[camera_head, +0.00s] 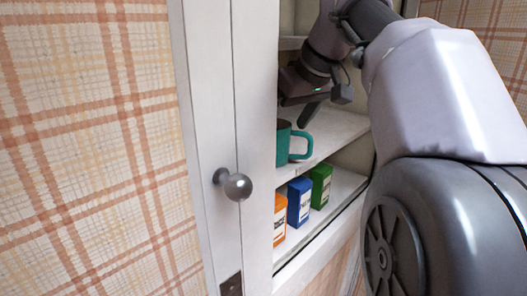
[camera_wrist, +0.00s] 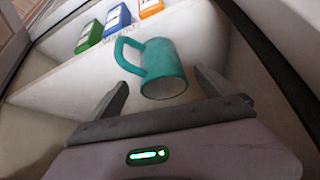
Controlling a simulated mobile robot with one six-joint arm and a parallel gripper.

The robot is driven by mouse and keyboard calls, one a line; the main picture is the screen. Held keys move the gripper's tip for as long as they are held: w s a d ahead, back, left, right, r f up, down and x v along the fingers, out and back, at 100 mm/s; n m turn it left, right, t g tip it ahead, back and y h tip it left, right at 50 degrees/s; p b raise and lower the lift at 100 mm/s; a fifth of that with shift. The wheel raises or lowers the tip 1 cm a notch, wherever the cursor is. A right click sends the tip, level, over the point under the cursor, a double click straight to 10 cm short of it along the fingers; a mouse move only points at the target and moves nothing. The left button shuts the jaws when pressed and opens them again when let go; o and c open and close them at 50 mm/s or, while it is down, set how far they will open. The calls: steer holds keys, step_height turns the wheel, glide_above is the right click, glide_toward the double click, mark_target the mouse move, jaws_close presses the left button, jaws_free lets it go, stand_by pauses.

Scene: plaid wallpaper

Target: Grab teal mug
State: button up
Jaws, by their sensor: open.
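The teal mug (camera_head: 283,143) stands on a white cabinet shelf in the head view, its handle to the right and its left side hidden by the white door. In the wrist view the mug (camera_wrist: 164,66) is ahead of my gripper, with its handle on the left. My gripper (camera_wrist: 160,90) is open, its two fingers apart on either side of the mug's near end. No contact with the mug can be made out. In the head view my gripper (camera_head: 300,108) is just above the mug, partly hidden behind the door edge.
The cabinet door (camera_head: 256,120) with a round knob (camera_head: 236,186) is close on the left. On the lower shelf are a green box (camera_head: 320,185), a blue box (camera_head: 299,202) and an orange box (camera_head: 280,220). The mug's shelf (camera_head: 335,130) has bare room to the right.

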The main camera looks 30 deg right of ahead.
mark_target(279, 136)
steer(key=f, duration=0.2)
steer(key=shift+w+a+f, duration=0.2)
steer(key=shift+a+f, duration=0.1)
steer(key=shift+f, duration=0.1)
steer(key=shift+w+d+f, duration=0.1)
steer(key=shift+w+f, duration=0.2)
steer(key=shift+w, duration=0.15)
steer(key=shift+s, duration=0.2)
steer(key=c, duration=1.7)
steer(key=shift+w, duration=0.1)
steer(key=shift+r, duration=0.15)
